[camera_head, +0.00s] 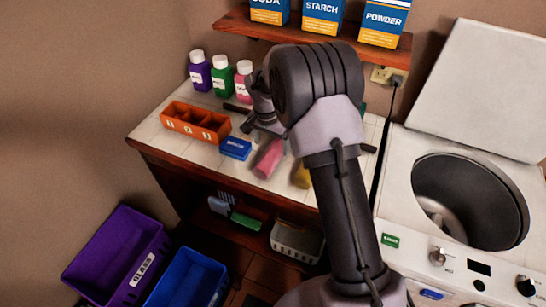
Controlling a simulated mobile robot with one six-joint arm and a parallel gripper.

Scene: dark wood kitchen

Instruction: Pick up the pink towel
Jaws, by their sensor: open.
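The pink towel (267,160) appears as a rolled pink shape on the white tiled counter, near its front edge. My gripper (264,130) is above and just behind the towel, with its jaws open. It looks apart from the towel, though the height between them is hard to judge. My arm hides part of the counter to the right of the towel.
A blue box (235,148) lies left of the towel, and a yellow item (302,175) lies right of it. An orange divided tray (195,122) and several bottles (220,75) stand further left. A shelf (310,36) overhangs the counter. An open washer (465,200) stands right.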

